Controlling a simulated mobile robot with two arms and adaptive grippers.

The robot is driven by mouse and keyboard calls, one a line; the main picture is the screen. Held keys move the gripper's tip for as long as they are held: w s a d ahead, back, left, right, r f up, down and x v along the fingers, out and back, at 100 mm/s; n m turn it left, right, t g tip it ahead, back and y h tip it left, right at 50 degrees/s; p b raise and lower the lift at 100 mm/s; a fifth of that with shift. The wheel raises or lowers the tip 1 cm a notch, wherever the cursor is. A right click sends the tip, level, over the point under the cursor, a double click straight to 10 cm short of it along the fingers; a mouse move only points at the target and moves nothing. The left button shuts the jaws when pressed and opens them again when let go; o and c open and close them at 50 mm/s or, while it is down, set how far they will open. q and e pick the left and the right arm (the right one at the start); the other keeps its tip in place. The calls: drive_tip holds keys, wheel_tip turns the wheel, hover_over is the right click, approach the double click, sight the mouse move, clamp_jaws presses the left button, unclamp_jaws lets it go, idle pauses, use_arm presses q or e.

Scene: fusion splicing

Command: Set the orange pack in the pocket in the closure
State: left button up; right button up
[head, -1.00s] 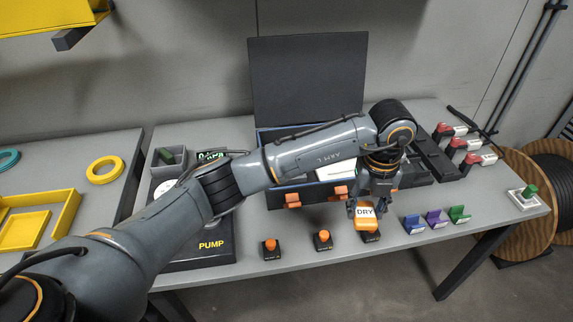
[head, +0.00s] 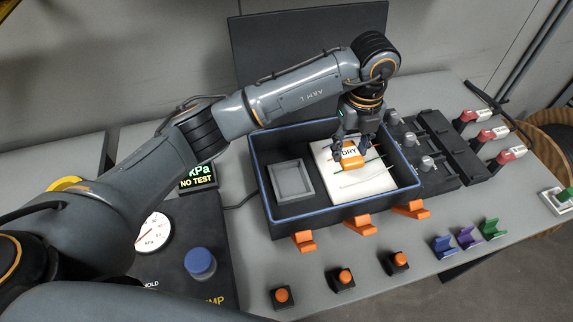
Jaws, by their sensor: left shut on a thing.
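The orange pack (head: 351,160), with a white label reading DRY, is held in my left gripper (head: 350,148). The gripper is shut on it and points down. The pack is over the white tray (head: 352,192) in the right part of the closure; I cannot tell if it touches the tray. The closure (head: 318,214) is a dark open box with a blue rim, its lid raised behind. The pocket (head: 291,181), a grey square frame with an empty floor, lies in the closure's left part, left of the pack. My right gripper is out of view.
Orange latches (head: 360,224) stick out from the closure's front. Several orange-topped buttons (head: 342,279) stand along the table's front. Blue, purple and green clips (head: 467,237) are at front right. A pump unit (head: 200,264) with a gauge is at left. Dark fixtures stand right of the closure.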

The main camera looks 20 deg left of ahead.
use_arm(q)
drive_tip(key=s+a+f+p, duration=0.1)
drive_tip(key=a, duration=0.3)
drive_tip(key=p, duration=0.3)
hover_over(290, 182)
drive_tip(key=d, duration=0.1)
wheel_tip(290, 182, down, 7)
drive_tip(key=shift+f, duration=0.1)
drive_tip(key=shift+a+f, duration=0.15)
drive_tip(key=shift+f, duration=0.1)
drive_tip(key=f, duration=0.1)
drive_tip(key=f+p, duration=0.1)
drive_tip(key=f, duration=0.1)
drive_tip(key=shift+a, duration=0.3)
drive_tip(key=shift+f, duration=0.55)
drive_tip(key=o, duration=0.9)
drive_tip(key=shift+o, duration=1.2)
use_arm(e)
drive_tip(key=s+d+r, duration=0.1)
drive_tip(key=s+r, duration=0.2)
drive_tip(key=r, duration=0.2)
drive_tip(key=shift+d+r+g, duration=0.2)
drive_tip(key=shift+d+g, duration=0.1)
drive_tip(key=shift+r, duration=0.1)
